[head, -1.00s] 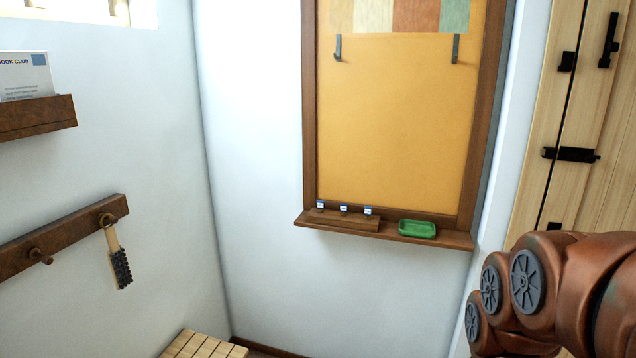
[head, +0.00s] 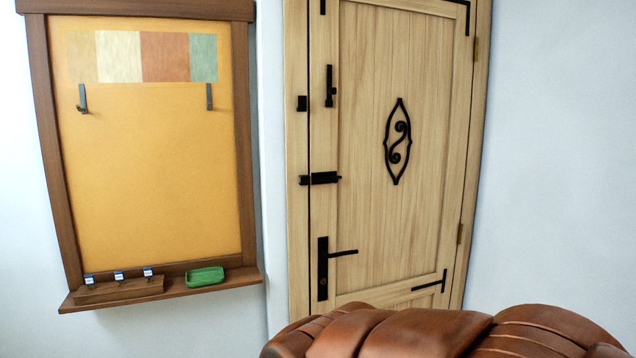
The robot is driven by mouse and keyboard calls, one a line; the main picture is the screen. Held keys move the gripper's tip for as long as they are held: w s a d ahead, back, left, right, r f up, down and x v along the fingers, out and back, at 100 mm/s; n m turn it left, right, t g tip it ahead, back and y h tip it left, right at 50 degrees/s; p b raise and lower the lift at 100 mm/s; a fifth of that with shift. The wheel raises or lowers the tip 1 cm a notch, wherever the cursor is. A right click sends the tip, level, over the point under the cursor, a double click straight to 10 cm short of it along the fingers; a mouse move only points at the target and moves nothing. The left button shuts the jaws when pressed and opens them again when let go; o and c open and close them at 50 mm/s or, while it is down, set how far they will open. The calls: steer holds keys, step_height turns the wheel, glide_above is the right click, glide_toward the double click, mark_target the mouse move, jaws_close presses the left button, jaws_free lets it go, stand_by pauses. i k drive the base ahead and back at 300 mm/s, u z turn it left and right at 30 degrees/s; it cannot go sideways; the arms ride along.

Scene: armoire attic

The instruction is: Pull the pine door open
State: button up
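The pine door (head: 373,240) stands in its frame in the head view, right of centre, and looks closed. A black lever handle (head: 343,253) on a tall plate is low on its left side. A black slide bolt (head: 321,178) sits above it at the left edge, reaching toward the frame. A black vertical pull or latch piece (head: 330,88) is higher up. Hinges show on the right edge. My gripper is not visible.
An orange board (head: 155,160) in a brown frame hangs left of the door, with two hooks. Its ledge (head: 215,291) sticks out and holds a green tray (head: 205,277) and a small block with labels. Bare white wall lies right of the door.

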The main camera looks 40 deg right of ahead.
mark_target(395, 130)
steer(key=z, duration=1.6)
